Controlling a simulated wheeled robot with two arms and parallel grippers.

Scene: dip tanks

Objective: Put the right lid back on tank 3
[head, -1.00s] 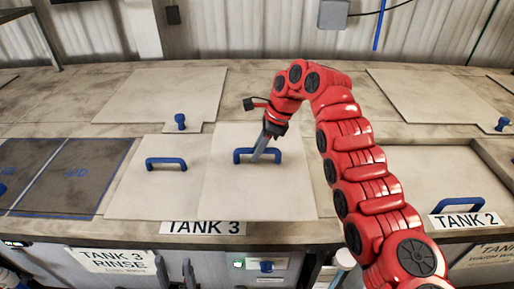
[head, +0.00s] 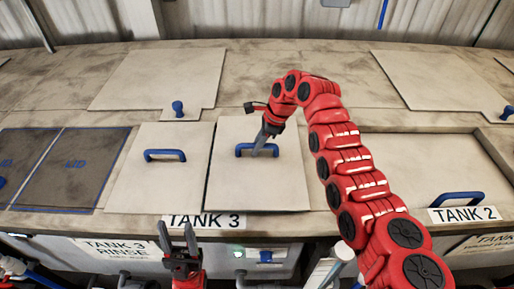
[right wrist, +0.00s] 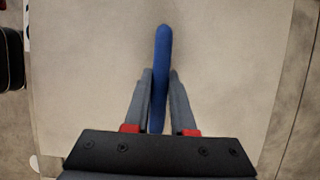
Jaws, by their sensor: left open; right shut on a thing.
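The right lid (head: 255,185) is a pale square plate with a blue bar handle (head: 243,150). It lies over the tank 3 opening, above the TANK 3 label (head: 205,221), beside the left lid (head: 155,190). My right gripper (head: 260,150) is shut on the right lid's handle; in the right wrist view the blue handle (right wrist: 162,60) stands between its fingers. A thin dark line shows along the lid's left edge; I cannot tell whether the lid sits fully flush. My left gripper (head: 178,240) is open and empty, low in front of the bench edge.
A dark mat marked LID (head: 75,170) with blue outlines lies bare at the left. Tank 2 (head: 420,170) is at the right, with a blue handle (head: 455,198) near its label. Flat panels with blue knobs (head: 178,108) lie behind.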

